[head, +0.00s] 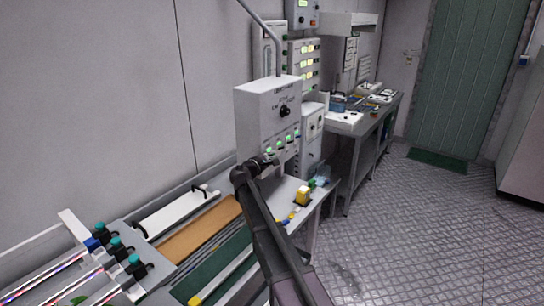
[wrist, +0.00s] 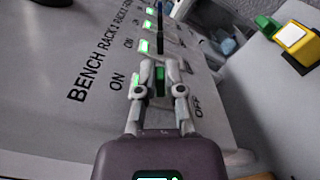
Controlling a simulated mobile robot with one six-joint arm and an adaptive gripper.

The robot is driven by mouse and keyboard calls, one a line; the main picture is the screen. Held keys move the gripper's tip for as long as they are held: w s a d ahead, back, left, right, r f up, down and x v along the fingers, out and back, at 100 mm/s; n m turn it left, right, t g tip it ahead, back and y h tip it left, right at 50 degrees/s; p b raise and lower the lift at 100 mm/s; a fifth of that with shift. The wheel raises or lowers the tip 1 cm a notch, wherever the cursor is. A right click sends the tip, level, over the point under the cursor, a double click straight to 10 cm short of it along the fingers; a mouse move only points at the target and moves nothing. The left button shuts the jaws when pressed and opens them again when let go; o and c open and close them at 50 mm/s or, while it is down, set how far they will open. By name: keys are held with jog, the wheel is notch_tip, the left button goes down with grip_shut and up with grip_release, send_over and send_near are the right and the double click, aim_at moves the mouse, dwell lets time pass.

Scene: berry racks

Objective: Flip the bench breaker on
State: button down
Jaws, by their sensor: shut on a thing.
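The breaker box (head: 255,110) is a pale grey cabinet on the bench by the wall, with a dark knob and a row of switches with green lights low on its front. In the wrist view its panel (wrist: 60,125) reads BENCH, RACK 1 and more, with ON left and OFF right of the nearest switch. My gripper (wrist: 162,74) is shut on that switch, the bench breaker (wrist: 160,84), which shows green between the fingertips. A green light (wrist: 135,82) shows beside it on the ON side. The fingers hide part of the switch, so I cannot tell its exact position. In the head view my gripper (head: 264,162) is at the box's lower front.
A yellow-and-white block (head: 302,196) stands on the bench right of my gripper; it also shows in the wrist view (wrist: 291,35). Tubes with dark, teal-capped fittings (head: 115,243) lie at the lower left. Open floor (head: 420,230) is at the right.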

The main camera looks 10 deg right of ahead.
jog(key=c, duration=1)
grip_release()
jog(key=shift+c, duration=0.2)
jog(key=shift+s+a, duration=0.1)
jog(key=shift+a, duration=0.05)
jog(key=v, duration=1.1)
jog(key=shift+s+a, duration=0.25)
